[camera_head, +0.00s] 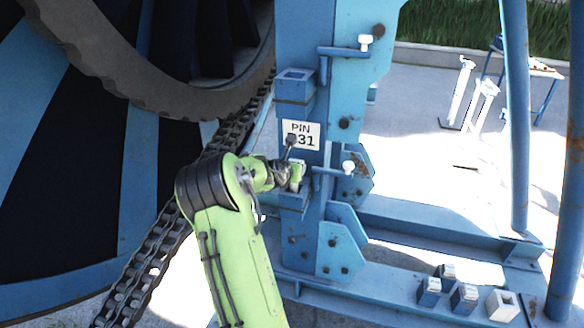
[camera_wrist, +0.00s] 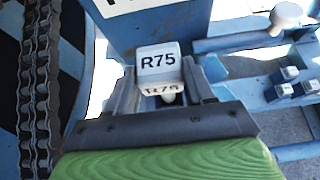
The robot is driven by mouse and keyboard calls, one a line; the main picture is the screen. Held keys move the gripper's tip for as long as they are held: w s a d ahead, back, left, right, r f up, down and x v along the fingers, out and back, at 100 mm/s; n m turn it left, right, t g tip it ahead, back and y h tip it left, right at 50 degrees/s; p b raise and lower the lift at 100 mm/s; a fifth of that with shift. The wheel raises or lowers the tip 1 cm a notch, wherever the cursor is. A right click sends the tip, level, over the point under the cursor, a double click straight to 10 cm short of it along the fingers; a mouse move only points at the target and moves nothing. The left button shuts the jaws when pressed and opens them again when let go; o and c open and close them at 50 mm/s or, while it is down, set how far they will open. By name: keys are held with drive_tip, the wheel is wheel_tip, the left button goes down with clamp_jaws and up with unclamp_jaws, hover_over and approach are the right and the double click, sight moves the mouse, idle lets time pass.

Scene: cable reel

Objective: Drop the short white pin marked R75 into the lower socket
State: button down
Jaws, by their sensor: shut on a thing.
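The short white pin marked R75 (camera_wrist: 158,60) shows its labelled head in the wrist view, between the fingers of my gripper (camera_wrist: 161,86). My gripper (camera_head: 296,176) is shut on it. In the head view the gripper is at the lower socket (camera_head: 293,204), a blue box on the front of the blue post, and seems to be right above it. The pin's lower end is hidden, so I cannot tell whether it is inside the socket.
An upper blue socket (camera_head: 295,86) and a PIN sign (camera_head: 300,135) are above on the post. White-knobbed handles (camera_head: 348,167) stick out beside it. Several blocks, including an open white one (camera_head: 503,305), stand at lower right. A chain (camera_head: 150,270) and large reel are at left.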

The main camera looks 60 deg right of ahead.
sight(293, 185)
drive_tip(key=shift+f+b, duration=1.75)
drive_tip(key=shift+f, duration=0.85)
drive_tip(key=shift+a+f, duration=0.1)
drive_tip(key=shift+f, duration=0.5)
drive_tip(key=shift+c, duration=1.6)
unclamp_jaws()
drive_tip(key=shift+a, duration=0.1)
drive_tip(key=v, duration=1.5)
drive_tip(key=shift+a+p, duration=0.3)
drive_tip(key=shift+a, duration=0.05)
